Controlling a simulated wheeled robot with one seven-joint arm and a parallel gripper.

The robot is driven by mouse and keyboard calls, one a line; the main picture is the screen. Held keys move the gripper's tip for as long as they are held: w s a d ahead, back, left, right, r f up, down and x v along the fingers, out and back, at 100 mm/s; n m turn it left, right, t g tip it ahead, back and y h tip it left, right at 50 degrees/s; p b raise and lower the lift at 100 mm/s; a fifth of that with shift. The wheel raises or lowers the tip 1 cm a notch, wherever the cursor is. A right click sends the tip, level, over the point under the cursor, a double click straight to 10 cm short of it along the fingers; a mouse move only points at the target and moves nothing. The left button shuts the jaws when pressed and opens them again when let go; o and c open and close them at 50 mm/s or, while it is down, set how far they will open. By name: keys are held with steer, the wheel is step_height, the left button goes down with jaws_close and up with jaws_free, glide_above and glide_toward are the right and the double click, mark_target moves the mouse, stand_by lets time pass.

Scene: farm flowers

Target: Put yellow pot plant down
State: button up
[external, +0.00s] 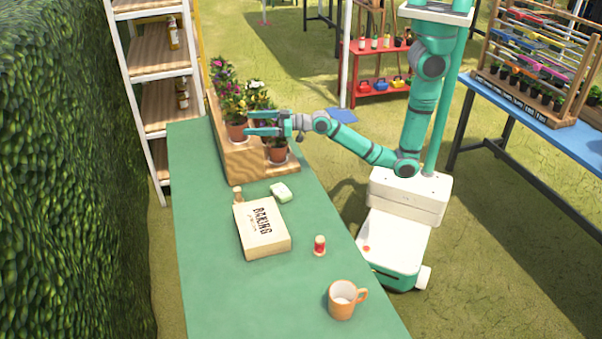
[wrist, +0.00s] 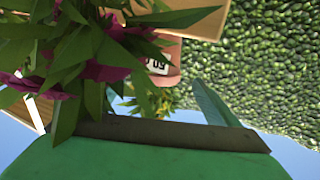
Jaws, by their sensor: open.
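The yellow pot plant (external: 236,108) appears to be the one with yellowish flowers in a terracotta pot on the upper step of the wooden stand (external: 241,161). In the wrist view, yellow flowers (wrist: 160,103) show near a terracotta pot with a label (wrist: 170,62). My gripper (external: 252,129) is open beside the pot, its fingers pointing left. I cannot tell whether a finger touches the pot. In the wrist view, leaves and pink flowers cover much of the gripper; one teal finger (wrist: 214,105) shows.
Other potted plants stand on the stand, one pot (external: 278,152) on its lower step below my gripper. A hedge (external: 70,180) stands left.

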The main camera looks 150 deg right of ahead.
steer(key=v, duration=0.4)
steer(key=shift+s+a, duration=0.15)
steer(key=shift+a, duration=0.05)
